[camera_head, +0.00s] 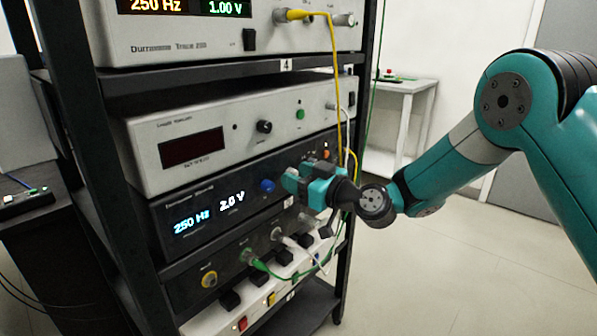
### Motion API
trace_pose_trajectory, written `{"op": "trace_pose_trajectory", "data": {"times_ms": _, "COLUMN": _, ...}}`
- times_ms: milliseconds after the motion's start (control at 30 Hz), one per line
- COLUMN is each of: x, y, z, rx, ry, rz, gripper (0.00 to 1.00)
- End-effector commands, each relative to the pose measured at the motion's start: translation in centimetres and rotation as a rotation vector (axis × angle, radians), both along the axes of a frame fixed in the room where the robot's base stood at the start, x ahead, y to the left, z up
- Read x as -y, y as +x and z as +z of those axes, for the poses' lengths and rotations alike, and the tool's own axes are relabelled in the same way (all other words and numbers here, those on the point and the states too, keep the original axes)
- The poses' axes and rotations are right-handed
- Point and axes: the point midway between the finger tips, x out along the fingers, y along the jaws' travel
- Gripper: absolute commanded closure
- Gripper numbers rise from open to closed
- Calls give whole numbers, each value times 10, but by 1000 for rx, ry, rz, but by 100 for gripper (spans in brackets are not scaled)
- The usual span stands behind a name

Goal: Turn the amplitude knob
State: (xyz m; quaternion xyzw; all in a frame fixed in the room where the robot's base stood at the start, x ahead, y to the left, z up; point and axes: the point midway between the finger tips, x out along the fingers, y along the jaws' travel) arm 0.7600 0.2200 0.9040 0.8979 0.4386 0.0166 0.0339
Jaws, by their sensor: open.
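A dark instrument (185,245) in the rack shows "250 Hz" and "2.0 V" on its lit display. A blue knob (267,186) sits on its front, right of the display. Its label is too small to read, so I cannot tell whether it is the amplitude knob. My gripper (292,180) is open in front of the same panel, just right of the blue knob and apart from it in the picture. The gripper hides part of the panel there, including anything behind its fingers.
A light instrument (150,147) with a dark display, black knob and green button sits above. A yellow cable (336,80) hangs down near my gripper. Green and white cables plug in below, above a power strip (215,322). Rack posts (358,130) flank the instruments. Floor at right is clear.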

Motion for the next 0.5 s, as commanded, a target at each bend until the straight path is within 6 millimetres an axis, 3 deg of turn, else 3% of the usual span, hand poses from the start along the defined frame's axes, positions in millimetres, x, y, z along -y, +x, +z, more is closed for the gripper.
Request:
{"op": "trace_pose_trajectory", "data": {"times_ms": 333, "x": -3, "y": 2, "z": 0, "rx": -1, "ry": 1, "rz": -1, "gripper": 53}}
{"op": "trace_pose_trajectory", "data": {"times_ms": 500, "x": -2, "y": 2, "z": 0, "rx": -1, "ry": 1, "rz": -1, "gripper": 92}}
